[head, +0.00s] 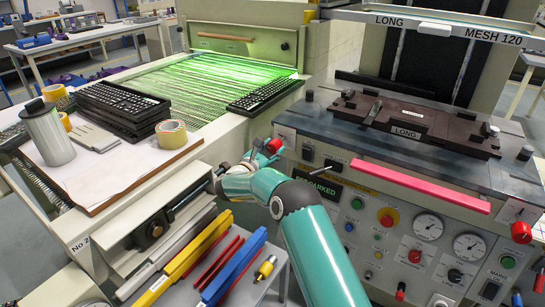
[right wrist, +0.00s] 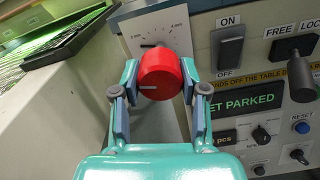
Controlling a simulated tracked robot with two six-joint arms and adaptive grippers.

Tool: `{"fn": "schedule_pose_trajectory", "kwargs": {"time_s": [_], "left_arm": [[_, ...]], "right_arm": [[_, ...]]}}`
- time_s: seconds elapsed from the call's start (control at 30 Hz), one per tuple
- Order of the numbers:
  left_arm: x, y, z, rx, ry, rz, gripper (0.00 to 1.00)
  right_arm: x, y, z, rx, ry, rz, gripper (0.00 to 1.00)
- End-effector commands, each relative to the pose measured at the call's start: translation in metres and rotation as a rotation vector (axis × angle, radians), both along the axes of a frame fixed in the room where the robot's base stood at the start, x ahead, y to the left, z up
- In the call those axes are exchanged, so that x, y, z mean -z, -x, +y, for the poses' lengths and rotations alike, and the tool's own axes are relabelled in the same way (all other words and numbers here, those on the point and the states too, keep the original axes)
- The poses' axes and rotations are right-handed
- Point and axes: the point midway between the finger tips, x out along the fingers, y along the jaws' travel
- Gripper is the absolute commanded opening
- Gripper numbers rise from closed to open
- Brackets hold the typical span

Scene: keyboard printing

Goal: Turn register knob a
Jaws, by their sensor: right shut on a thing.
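The red register knob (right wrist: 160,75) sits on a pale scale plate (right wrist: 157,27) at the left end of the press's front panel. A white line on its front lies nearly level. My right gripper (right wrist: 158,84) has one finger on each side of the knob and is shut on it. In the head view the knob (head: 274,146) shows just past the fingers of my right gripper (head: 265,152), partly covered by them. My left gripper is not in view.
An ON/OFF switch (right wrist: 230,46) and a FREE/LOCK lever (right wrist: 300,76) sit right of the knob. A green-lit conveyor (head: 195,90) lies to the left. A second red knob (head: 521,232) is at the panel's right end. A cart with a blue tool (head: 238,265) stands below.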

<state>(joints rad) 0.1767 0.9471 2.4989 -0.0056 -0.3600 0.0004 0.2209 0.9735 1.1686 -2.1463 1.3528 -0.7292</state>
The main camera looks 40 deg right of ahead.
Motion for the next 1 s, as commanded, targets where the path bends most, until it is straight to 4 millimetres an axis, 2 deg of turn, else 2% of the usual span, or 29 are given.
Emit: {"fn": "schedule_pose_trajectory", "kwargs": {"time_s": [0.33, 0.37, 0.5, 0.83, 1.0], "left_arm": [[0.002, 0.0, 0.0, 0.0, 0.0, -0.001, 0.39], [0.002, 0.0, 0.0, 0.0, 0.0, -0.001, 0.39], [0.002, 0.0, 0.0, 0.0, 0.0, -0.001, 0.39], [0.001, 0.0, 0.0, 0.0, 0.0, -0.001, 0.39], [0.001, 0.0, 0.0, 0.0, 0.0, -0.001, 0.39]], "right_arm": [[-0.001, 0.0, 0.0, -0.001, -0.005, -0.013, 0.09], [-0.001, 0.0, 0.0, -0.001, -0.005, -0.013, 0.48], [-0.001, 0.0, 0.0, -0.001, -0.005, -0.013, 0.69], [0.0, 0.0, 0.002, -0.001, -0.004, -0.012, 0.69], [-0.001, 0.003, 0.016, -0.003, -0.005, -0.011, 0.69]]}}
